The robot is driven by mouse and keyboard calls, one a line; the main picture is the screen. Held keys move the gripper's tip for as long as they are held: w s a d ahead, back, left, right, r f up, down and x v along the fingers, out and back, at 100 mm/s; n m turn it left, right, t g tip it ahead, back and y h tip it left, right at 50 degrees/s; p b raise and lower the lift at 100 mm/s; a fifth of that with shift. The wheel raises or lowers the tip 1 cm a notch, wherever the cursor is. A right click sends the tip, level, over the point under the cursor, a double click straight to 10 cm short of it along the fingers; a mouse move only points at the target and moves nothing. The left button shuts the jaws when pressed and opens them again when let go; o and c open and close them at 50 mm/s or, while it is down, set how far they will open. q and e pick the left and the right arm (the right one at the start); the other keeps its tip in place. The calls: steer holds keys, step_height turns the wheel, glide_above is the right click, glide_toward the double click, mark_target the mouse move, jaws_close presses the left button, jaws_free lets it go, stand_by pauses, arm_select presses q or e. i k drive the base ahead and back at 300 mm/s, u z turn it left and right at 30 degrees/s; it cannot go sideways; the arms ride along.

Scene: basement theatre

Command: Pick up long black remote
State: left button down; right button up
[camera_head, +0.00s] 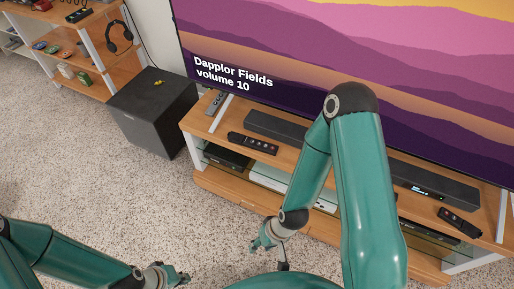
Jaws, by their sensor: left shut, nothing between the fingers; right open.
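A long black remote (253,143) lies on the top of the wooden TV stand, left of centre, in front of the soundbar. Another black remote (460,223) lies near the stand's right end. I cannot tell which of the two is longer. My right gripper (269,256) is open and empty, low in front of the stand over the carpet, below and apart from the left remote. My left gripper (178,277) is shut and empty over the carpet at the bottom, further from the stand. My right arm hides the middle of the stand.
The soundbar (434,184) and large TV (350,50) stand on the TV stand (199,124). A grey remote (216,102) lies at its left end. A black subwoofer (152,112) stands left of it. Shelves (117,63) hold headphones (119,36) and another black remote (79,15). Open carpet lies left.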

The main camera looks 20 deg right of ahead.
mark_target(246, 142)
steer(key=z, duration=0.05)
steer(key=i, duration=0.9)
steer(key=u, duration=0.05)
